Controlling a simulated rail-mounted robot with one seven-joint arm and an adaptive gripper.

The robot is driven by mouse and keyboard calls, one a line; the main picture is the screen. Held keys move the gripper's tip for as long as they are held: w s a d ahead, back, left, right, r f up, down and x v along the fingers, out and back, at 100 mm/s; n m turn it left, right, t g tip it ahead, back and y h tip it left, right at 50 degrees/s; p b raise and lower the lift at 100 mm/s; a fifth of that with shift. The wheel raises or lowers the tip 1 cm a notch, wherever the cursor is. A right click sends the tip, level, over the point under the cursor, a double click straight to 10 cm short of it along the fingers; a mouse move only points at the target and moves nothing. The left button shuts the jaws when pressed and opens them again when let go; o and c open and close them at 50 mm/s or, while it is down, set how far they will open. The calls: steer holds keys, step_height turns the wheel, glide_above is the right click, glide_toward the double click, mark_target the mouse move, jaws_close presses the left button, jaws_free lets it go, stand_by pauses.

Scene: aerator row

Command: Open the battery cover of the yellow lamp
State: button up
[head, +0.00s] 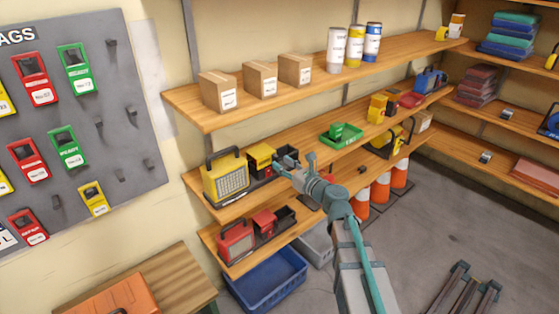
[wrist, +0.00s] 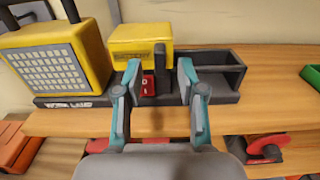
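The yellow lamp (head: 225,180) stands at the left end of the middle shelf. It has a pale grille and a dark handle, and it also shows in the wrist view (wrist: 45,62). Right of it on the same dark base (wrist: 217,82) is a yellow box-like cover (wrist: 140,40) with a dark upright bar (wrist: 160,58) at its right side. A red part with white marks (wrist: 148,84) shows under the cover. Right of that is an empty open compartment. My gripper (wrist: 160,72) is open and empty, its fingers apart in front of the cover's right part. Contact cannot be told.
A red lamp (head: 236,241) with a similar dark base stands on the lower shelf. A green tray (head: 342,135) lies further right on the middle shelf. Cardboard boxes (head: 260,78) stand on the shelf above. A blue crate (head: 265,280) is on the floor.

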steer(key=shift+x, duration=1.25)
steer(key=shift+c, duration=0.3)
jaws_close()
